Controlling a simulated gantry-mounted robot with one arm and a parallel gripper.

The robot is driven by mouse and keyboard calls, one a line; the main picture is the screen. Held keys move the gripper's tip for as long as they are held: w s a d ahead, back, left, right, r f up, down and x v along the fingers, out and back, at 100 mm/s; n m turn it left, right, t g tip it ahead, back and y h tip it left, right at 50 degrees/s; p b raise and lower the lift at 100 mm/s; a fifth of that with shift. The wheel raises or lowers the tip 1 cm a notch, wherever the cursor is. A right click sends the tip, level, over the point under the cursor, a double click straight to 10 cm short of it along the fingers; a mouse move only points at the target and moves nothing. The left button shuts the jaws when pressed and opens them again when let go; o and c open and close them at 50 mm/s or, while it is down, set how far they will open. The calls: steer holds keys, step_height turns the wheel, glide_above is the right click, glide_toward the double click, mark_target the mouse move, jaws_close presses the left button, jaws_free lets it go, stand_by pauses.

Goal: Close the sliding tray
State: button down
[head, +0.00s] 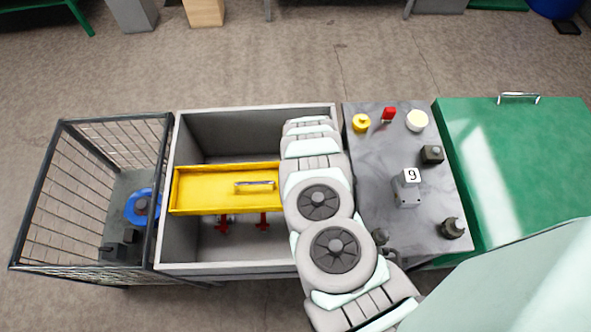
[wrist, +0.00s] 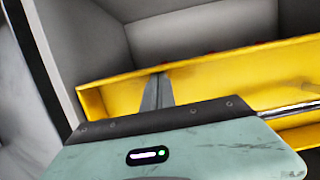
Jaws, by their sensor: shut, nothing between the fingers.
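The yellow sliding tray (head: 212,192) spans the middle of an open grey box (head: 172,225), with a silver bar handle (head: 255,185) on it. My arm covers the tray's right end in the head view, and my gripper is hidden there. In the wrist view my gripper (wrist: 158,92) is shut and empty, its fingertips in front of the yellow tray wall (wrist: 215,75). I cannot tell whether they touch it. The handle also shows at the right edge of the wrist view (wrist: 290,108).
Red-handled parts (head: 263,221) show in the box below the tray. A wire cage (head: 88,150) stands left of the box. A grey worktop (head: 395,150) with several small items is to the right, then a green lidded chest (head: 520,150).

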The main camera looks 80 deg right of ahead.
steer(key=shift+s+a+r, duration=0.1)
steer(key=shift+s+a, duration=0.05)
steer(key=shift+a, duration=0.3)
steer(key=shift+d+f+b, duration=0.25)
steer(key=shift+d+b, duration=0.15)
steer(key=shift+d, duration=0.05)
steer(key=d, duration=0.1)
steer(key=d+r, duration=0.1)
steer(key=w+d+b, duration=0.1)
steer(key=d, duration=0.1)
steer(key=shift+r, duration=0.15)
steer(key=v, duration=0.9)
steer(key=shift+a, duration=0.25)
steer(key=shift+r, duration=0.1)
